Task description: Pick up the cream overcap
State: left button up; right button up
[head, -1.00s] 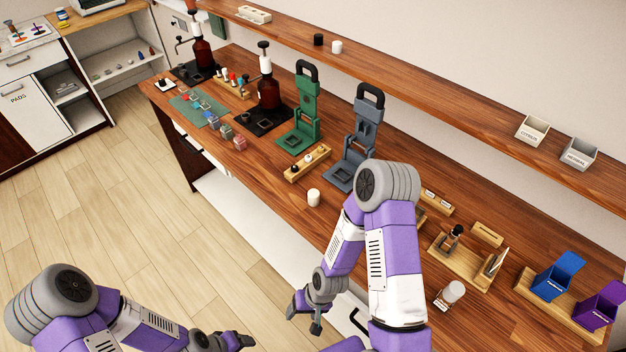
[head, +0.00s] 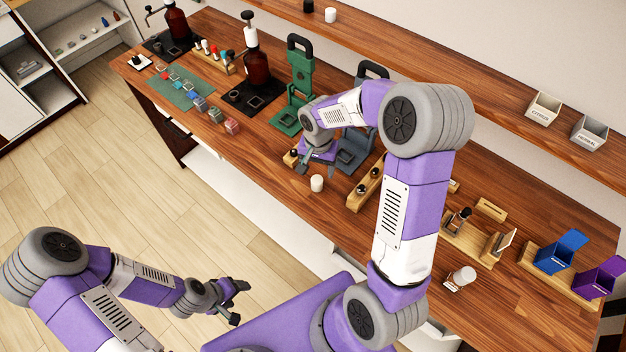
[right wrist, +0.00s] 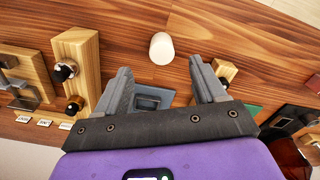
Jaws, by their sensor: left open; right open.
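The cream overcap (head: 317,183), a small pale cylinder, stands on the wooden bench near its front edge. In the right wrist view the overcap (right wrist: 161,48) lies just beyond the gap between my fingertips, touching neither. My right gripper (head: 314,166) is open and empty, just behind the overcap in the head view; its two fingers also show in the right wrist view (right wrist: 160,68). My left gripper (head: 238,303) is open and empty, over the floor in front of the bench.
A green press (head: 298,88) and a grey-blue press stand behind; my right arm partly hides the latter. A wooden block with dark knobs (head: 366,188) is right of the overcap. A white cap (head: 330,14) sits on the shelf. Bench right of the block has clear patches.

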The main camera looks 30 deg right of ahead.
aim_at(317, 179)
jog(key=f, duration=0.8)
jog(key=shift+w, duration=0.25)
jog(key=shift+r, duration=0.1)
jog(key=c, duration=1.1)
